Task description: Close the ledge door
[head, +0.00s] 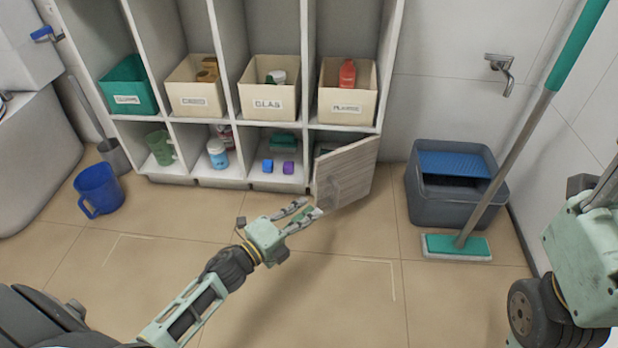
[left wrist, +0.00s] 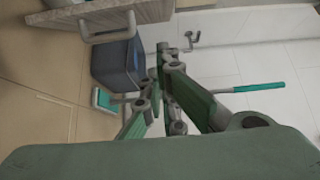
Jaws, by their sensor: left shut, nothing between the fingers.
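The ledge door (head: 347,172) is a grey wood-look panel at the lower right compartment of the shelf. It stands swung open, out over the floor. In the left wrist view the door (left wrist: 60,15) shows at the upper left with its bar handle (left wrist: 108,30). My left gripper (head: 308,210) is shut and empty, close to the door's lower front edge in the head view. I cannot tell whether it touches the door. In the left wrist view its fingers (left wrist: 163,75) are right of the handle. My right gripper (head: 592,195) is partly cut off at the right edge.
The white shelf (head: 245,185) holds labelled bins, cups and small blocks. A grey bin with a blue top (head: 455,205) and a teal mop (head: 457,247) stand right of the door. A blue mug (head: 97,190) is on the floor at left. The floor in front is clear.

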